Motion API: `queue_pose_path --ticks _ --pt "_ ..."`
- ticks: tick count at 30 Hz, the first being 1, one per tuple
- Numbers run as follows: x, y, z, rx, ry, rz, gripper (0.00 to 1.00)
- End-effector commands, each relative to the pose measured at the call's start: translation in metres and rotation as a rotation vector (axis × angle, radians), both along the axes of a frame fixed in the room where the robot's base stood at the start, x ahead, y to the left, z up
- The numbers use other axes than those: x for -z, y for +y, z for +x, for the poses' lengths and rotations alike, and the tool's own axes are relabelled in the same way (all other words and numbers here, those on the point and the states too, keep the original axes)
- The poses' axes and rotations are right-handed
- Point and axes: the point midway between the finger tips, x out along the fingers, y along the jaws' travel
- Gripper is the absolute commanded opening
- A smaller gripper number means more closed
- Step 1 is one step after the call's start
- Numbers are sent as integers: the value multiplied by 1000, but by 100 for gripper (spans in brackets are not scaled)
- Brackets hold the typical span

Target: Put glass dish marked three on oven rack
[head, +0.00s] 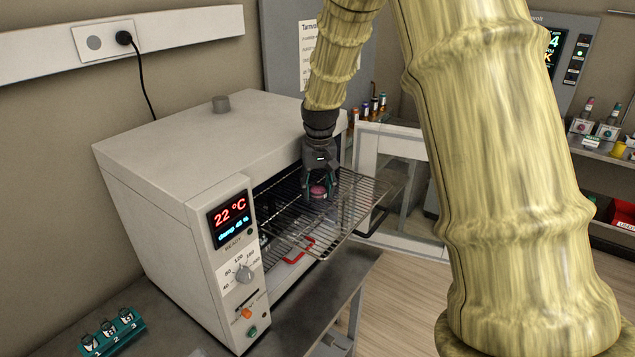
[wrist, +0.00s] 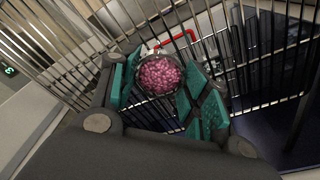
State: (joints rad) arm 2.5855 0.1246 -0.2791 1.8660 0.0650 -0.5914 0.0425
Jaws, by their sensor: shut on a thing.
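My gripper (wrist: 158,92) is shut on a small round glass dish (wrist: 159,74) filled with pink beads. In the head view the dish (head: 318,192) shows between the fingers, low over the pulled-out wire oven rack (head: 352,200). In the wrist view the rack bars (wrist: 262,104) run around and beneath the dish. I cannot tell whether the dish touches the bars. No number can be read on the dish.
The oven (head: 190,160) stands open, its display (head: 230,217) reading 22 °C. Its door (head: 395,160) is swung out at the right. A red handle (head: 300,250) shows below the rack. A teal numbered holder (head: 112,335) with vials lies at the lower left.

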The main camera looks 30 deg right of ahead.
Motion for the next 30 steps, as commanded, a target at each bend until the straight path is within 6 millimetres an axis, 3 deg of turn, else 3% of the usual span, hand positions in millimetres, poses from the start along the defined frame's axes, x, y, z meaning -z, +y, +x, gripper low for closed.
queue_pose_path --ticks 13,14,15,30 --pt "7 0 0 0 -1 0 23" --pt "7 0 0 0 -1 0 48" --pt "6 0 0 0 -1 0 55" --pt "-4 1 0 -1 -4 -1 55"
